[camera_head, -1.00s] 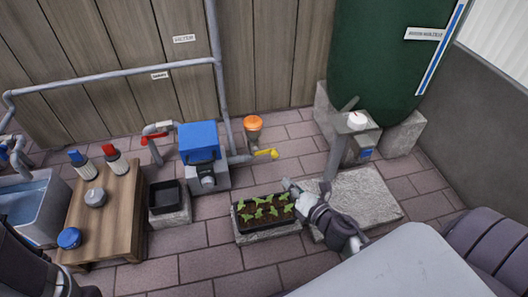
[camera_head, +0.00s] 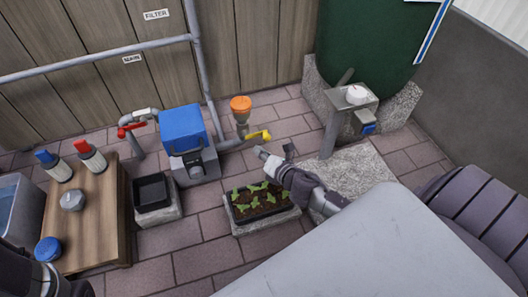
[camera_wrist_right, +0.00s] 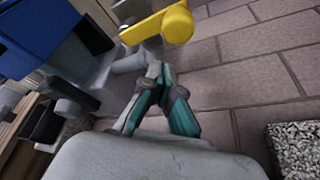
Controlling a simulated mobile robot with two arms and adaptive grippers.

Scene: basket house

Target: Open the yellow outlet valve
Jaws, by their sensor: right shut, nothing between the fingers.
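The yellow outlet valve handle (camera_head: 258,135) sits at the end of a grey pipe right of the blue-topped pump (camera_head: 184,130). In the right wrist view the yellow handle (camera_wrist_right: 160,24) is large at the top, just beyond my fingertips, with a visible gap. My right gripper (camera_head: 262,154) is just below the handle in the head view. In the wrist view its teal-padded fingers (camera_wrist_right: 156,74) are shut together and empty. Of my left arm, only a part shows at the lower left corner of the head view; its gripper is not seen.
A red-handled valve (camera_head: 131,129) is left of the pump. An orange cup (camera_head: 240,105) stands on the outlet pipe. A stone slab (camera_head: 352,172) and metal stand (camera_head: 347,98) are to the right.

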